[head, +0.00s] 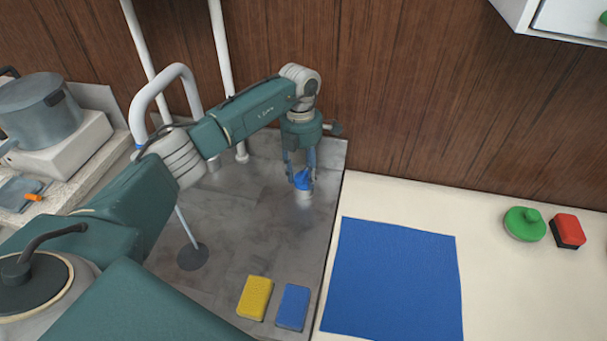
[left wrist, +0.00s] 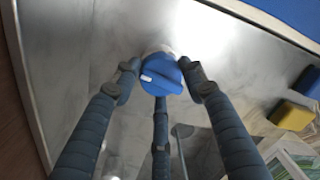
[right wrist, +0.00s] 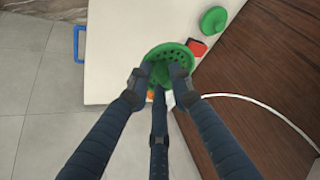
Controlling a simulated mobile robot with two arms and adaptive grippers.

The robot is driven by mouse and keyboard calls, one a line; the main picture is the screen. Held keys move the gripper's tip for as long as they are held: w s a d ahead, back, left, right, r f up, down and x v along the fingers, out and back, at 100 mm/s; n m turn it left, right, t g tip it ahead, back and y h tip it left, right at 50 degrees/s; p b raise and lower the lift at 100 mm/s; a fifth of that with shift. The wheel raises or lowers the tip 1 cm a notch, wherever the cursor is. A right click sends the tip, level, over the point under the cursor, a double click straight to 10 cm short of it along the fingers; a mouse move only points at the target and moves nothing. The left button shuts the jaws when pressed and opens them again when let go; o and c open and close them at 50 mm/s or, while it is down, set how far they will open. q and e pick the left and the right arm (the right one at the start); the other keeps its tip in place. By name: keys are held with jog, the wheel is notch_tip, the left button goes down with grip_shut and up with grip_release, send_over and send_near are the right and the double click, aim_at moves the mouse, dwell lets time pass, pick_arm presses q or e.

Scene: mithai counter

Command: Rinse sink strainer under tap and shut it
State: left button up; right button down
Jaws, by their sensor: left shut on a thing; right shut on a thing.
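The blue tap knob (head: 302,180) stands on a short grey stem at the sink area's right side. My left gripper (head: 301,184) comes down from above and is shut on it. In the left wrist view the knob (left wrist: 160,72) sits between the fingers, its white mark toward the left. The tap's pale curved spout (head: 165,88) is partly behind my left arm. A thin pale stream (head: 184,224) runs down to the dark round drain (head: 193,257). The green strainer (right wrist: 160,56), with holes, is in my right gripper (right wrist: 158,74), which is shut on it.
A yellow sponge (head: 255,297) and a blue sponge (head: 292,307) lie at the sink's front right. A blue cloth (head: 392,280) covers part of the pale counter (head: 490,235). A green knobbed lid (head: 525,224) and red block (head: 569,230) lie right. A pot (head: 42,108) stands left.

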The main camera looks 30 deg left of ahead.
aim_at(304, 171)
pick_arm(q)
jog(key=shift+w+d+r+n, duration=0.1)
jog(key=shift+w+r+n, duration=0.1)
jog(key=shift+n, duration=0.7)
jog(key=o, duration=1)
jog(key=shift+o, duration=0.8)
jog(key=shift+f, duration=0.15)
notch_tip(304, 171, up, 12)
jog(key=shift+w+a, duration=0.2)
jog(key=shift+a, duration=0.1)
